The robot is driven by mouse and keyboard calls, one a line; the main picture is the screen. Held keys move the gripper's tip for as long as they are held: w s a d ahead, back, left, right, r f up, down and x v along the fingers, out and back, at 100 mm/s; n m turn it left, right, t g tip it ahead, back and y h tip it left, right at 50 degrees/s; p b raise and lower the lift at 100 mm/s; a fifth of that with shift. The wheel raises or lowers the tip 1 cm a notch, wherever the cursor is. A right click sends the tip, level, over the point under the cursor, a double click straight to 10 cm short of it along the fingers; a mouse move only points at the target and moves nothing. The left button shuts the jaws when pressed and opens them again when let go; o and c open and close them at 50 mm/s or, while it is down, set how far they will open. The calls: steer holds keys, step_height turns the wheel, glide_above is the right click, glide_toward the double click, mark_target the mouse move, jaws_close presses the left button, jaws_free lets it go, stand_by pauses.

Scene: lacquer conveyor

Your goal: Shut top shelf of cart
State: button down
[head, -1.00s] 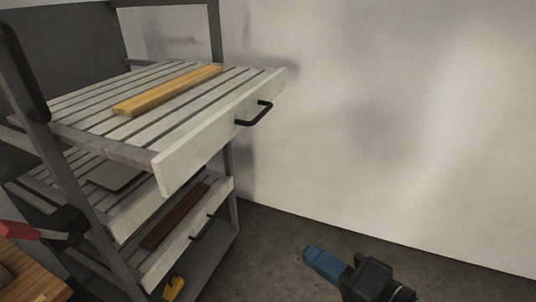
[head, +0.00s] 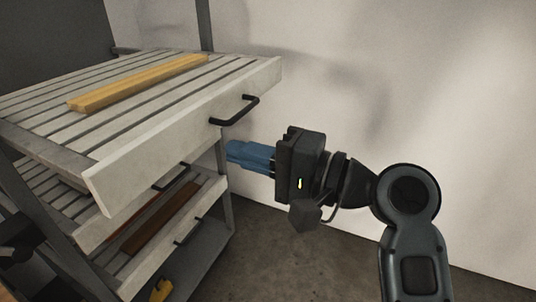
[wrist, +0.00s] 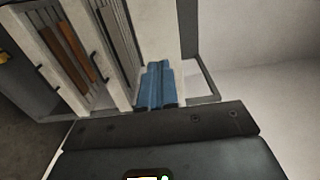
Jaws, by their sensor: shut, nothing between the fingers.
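The cart (head: 222,205) stands at the left of the head view. Its top shelf (head: 180,120) is a slatted pull-out tray with a pale front board, sticking out well past the shelves below. A black handle (head: 236,111) is on its front. My gripper (head: 231,152) has blue fingers, shut and empty. In the head view it appears just below and to the right of the handle; I cannot tell whether it touches the front board. In the wrist view the blue fingers (wrist: 160,84) point toward the cart's slatted shelves.
A yellow wooden plank (head: 140,83) lies on the top shelf. Lower shelves with handles hold a dark brown plank (head: 162,222). A yellow object (head: 160,288) is near the bottom. A pale wall (head: 450,110) stands behind; the floor (head: 285,250) at right is clear.

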mark_target(183, 137)
steer(key=x, duration=0.8)
steer(key=shift+f+p, duration=0.1)
steer(key=shift+p, duration=0.25)
steer(key=shift+a, duration=0.1)
